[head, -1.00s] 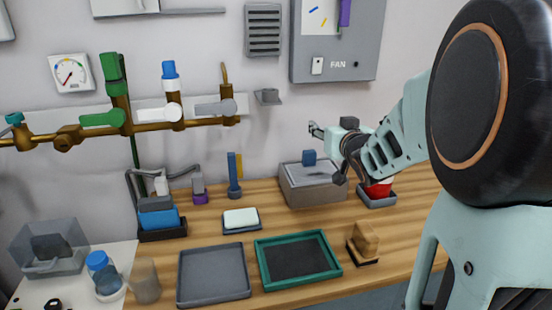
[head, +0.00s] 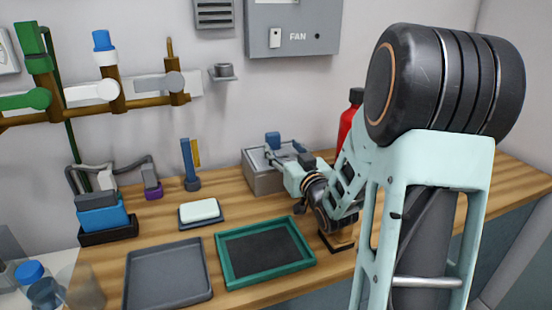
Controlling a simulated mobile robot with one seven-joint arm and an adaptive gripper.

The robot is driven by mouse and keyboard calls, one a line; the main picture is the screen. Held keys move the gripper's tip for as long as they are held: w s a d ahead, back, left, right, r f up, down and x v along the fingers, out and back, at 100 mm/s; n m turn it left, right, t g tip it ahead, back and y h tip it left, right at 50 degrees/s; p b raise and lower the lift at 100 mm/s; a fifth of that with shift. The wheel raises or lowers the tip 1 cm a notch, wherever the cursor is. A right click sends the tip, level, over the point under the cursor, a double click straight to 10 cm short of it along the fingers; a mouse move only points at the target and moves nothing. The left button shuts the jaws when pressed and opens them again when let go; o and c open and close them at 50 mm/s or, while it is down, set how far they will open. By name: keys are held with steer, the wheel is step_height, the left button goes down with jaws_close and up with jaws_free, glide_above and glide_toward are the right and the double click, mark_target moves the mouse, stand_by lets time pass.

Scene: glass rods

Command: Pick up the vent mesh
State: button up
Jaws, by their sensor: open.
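No piece is plainly marked as the vent mesh, and I cannot tell which it is. A green-framed rectangle with a dark flat inside (head: 265,251) lies on the wooden bench at front centre. A grey slatted vent (head: 214,13) is on the wall at the top, partly cut off by the picture edge. My gripper (head: 283,156) is open, with nothing seen between its fingers. It is in front of or over a grey box (head: 262,179) with a blue knob (head: 272,140), and hides part of it. I cannot tell whether it touches the box.
A grey tray (head: 168,277) lies left of the green frame. A white block on a dark dish (head: 200,212) is behind them. A blue and black holder (head: 103,219) stands at left. A red bottle (head: 348,120) is partly behind my arm. Brass pipes with valves run along the wall.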

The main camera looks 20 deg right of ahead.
mark_target(274, 137)
steer(key=shift+w, duration=0.55)
steer(key=w, duration=0.6)
steer(key=shift+w+b, duration=0.25)
steer(key=shift+b, duration=0.15)
steer(key=c, duration=1.4)
steer(key=shift+r, duration=0.1)
